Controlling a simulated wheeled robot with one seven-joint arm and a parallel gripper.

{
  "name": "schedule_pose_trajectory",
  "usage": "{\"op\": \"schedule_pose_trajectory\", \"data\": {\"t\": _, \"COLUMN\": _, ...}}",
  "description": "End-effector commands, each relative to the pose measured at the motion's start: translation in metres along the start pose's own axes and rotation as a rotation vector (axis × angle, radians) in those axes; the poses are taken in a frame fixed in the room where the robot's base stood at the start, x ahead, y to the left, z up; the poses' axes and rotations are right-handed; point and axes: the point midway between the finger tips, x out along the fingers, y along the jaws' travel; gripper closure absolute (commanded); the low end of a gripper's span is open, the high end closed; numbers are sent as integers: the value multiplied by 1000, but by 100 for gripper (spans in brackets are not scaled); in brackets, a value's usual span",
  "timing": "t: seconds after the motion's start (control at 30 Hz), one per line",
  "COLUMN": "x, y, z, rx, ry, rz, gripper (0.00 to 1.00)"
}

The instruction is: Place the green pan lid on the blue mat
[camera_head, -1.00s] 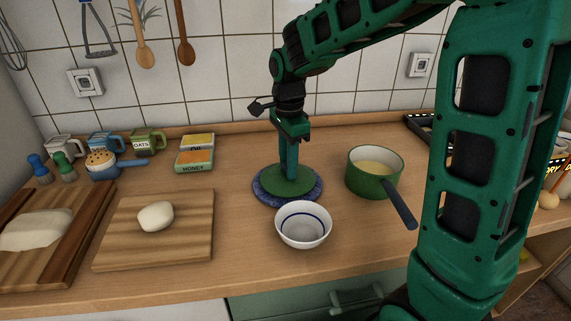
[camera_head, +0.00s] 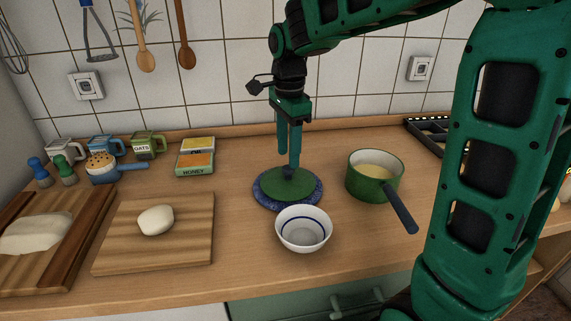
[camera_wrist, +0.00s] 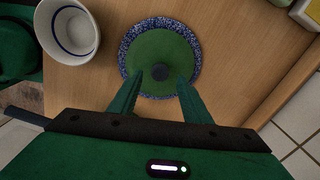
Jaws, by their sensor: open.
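The green pan lid (camera_head: 272,186) lies on the round blue mat (camera_head: 262,204) on the counter, with a rim of the mat showing around it. In the wrist view the lid (camera_wrist: 158,48) sits within the speckled blue mat (camera_wrist: 127,42), a little nearer one side. The lid's dark knob (camera_wrist: 160,72) stands up from it. My gripper (camera_head: 289,165) is open above the lid, with its fingers close to the knob. In the wrist view my gripper (camera_wrist: 171,74) has its two fingertips apart, one on each side of the knob, and holds nothing.
A white bowl (camera_head: 303,229) stands just in front of the mat. The green pot (camera_head: 375,177) with a dark handle stands to the right. A cutting board (camera_head: 190,243) with dough (camera_head: 156,219) lies to the left. Counter behind the mat is mostly clear.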

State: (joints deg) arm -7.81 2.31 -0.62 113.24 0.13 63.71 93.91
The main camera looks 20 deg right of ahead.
Motion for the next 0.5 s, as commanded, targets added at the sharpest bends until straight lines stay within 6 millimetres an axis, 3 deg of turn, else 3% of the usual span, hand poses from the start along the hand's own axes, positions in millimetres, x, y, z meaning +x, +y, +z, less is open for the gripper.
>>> {"op": "schedule_pose_trajectory", "data": {"t": 0.2, "x": -41, "y": 0, "z": 0, "rx": 1, "ry": 0, "rz": -2, "gripper": 56}}
{"op": "schedule_pose_trajectory", "data": {"t": 0.5, "x": -65, "y": 0, "z": 0, "rx": 1, "ry": 0, "rz": 1, "gripper": 56}}
